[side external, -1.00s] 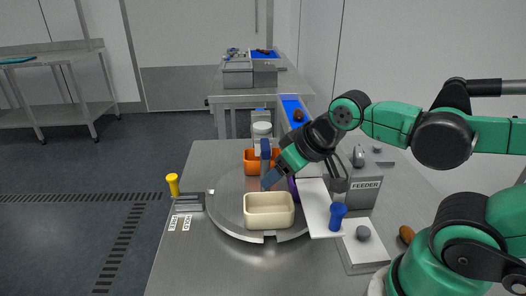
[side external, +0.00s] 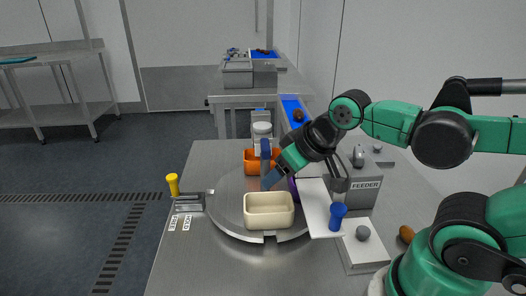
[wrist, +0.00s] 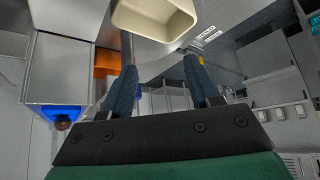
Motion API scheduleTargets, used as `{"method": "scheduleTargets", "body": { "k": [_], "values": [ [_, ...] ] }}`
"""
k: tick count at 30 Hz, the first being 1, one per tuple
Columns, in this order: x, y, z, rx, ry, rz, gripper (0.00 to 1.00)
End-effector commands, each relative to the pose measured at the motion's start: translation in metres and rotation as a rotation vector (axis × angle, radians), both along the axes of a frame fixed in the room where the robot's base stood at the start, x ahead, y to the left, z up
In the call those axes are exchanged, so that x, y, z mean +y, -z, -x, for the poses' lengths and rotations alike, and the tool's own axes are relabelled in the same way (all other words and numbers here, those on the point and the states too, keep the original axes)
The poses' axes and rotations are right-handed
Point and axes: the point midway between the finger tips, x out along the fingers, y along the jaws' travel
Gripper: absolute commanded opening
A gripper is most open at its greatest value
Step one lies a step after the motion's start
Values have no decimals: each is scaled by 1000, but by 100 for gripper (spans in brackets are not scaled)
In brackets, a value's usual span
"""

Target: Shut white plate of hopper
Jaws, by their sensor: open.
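The white plate (side external: 317,204) with a blue knob (side external: 338,214) sits to the right of the round turntable in the side view. It juts out beside the grey hopper box marked FEEDER (side external: 366,188). My gripper (side external: 267,167) is open and empty above the turntable, left of the plate and apart from the knob. Its two blue fingers spread apart in the wrist view (wrist: 160,68), with nothing between them. My wrist and the gripper hide part of the hopper's near side. I cannot make out the plate in the wrist view.
A cream bin (side external: 268,223) stands on the turntable (side external: 224,206), close to my gripper. An orange bin (side external: 250,168) stands behind. A yellow-knobbed lever (side external: 173,184) is at the left edge. The table's front left is clear.

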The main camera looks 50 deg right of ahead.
Motion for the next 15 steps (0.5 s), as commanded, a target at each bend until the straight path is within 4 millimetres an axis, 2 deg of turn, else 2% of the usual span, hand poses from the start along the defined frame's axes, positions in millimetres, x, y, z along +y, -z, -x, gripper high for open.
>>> {"method": "scheduleTargets", "body": {
  "k": [2,10,12,15],
  "values": [
    [-1,0,9,67,48,-28,55],
    [-6,-18,87,513,419,-150,55],
    [-6,-22,99,570,475,-155,55],
    [-6,-18,105,599,502,-158,55]
  ]
}}
